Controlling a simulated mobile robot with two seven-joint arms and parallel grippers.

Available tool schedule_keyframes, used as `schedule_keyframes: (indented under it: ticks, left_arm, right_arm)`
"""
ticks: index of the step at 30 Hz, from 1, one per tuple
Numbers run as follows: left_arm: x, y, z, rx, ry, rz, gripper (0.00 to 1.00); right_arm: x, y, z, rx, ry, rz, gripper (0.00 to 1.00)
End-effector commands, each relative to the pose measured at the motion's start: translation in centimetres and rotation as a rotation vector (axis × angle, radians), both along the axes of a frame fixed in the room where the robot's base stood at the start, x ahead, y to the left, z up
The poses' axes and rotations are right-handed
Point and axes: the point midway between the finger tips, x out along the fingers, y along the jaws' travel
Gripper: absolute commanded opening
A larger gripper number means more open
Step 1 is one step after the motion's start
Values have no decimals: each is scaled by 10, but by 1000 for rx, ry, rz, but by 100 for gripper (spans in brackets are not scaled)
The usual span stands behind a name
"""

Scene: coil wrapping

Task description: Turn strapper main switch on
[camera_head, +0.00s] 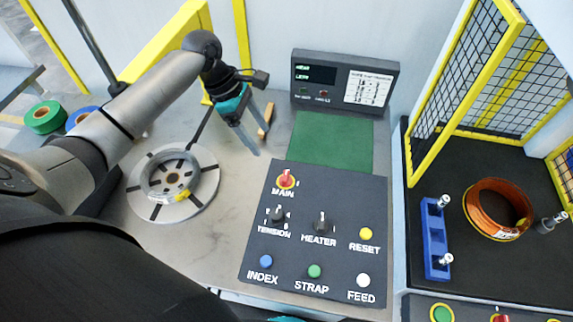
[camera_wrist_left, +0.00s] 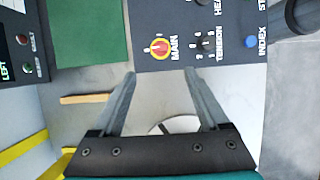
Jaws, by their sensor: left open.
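The main switch (camera_head: 286,179) is a red rotary knob on a yellow disc at the upper left of the dark control panel (camera_head: 345,195), above the label MAIN. It also shows in the left wrist view (camera_wrist_left: 160,48), ahead of the fingertips. My left gripper (camera_head: 250,138) is open and empty above the table, up and left of the switch and apart from it. In the left wrist view its two grey fingers (camera_wrist_left: 160,72) stand wide apart, with the switch between their lines. My right gripper does not show clearly; only a teal sliver is at the bottom edge.
The panel also carries the tension knob (camera_head: 278,214), heater knob (camera_head: 321,223) and several coloured buttons. A green mat (camera_head: 331,140) and display box (camera_head: 343,80) lie behind it. A round turntable (camera_head: 148,206) with a ring is at left. A yellow-framed mesh fence (camera_head: 470,80) stands right.

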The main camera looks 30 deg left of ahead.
Motion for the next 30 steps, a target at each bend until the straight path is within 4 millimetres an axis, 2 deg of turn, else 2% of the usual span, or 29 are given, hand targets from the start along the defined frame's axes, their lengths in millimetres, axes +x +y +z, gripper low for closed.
schedule_keyframes:
  ticks: [5,15,21,25,30]
  left_arm:
    - [2,-7,-18,-5,6,8,78]
    - [9,-35,-86,-4,4,7,78]
    - [12,-48,-119,-2,3,5,78]
    - [14,-53,-132,-1,2,6,78]
    - [15,-56,-139,0,0,5,78]
  right_arm:
    - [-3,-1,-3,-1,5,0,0]
    - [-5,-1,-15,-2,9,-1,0]
    - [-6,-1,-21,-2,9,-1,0]
    - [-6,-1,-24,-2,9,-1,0]
    - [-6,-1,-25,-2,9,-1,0]
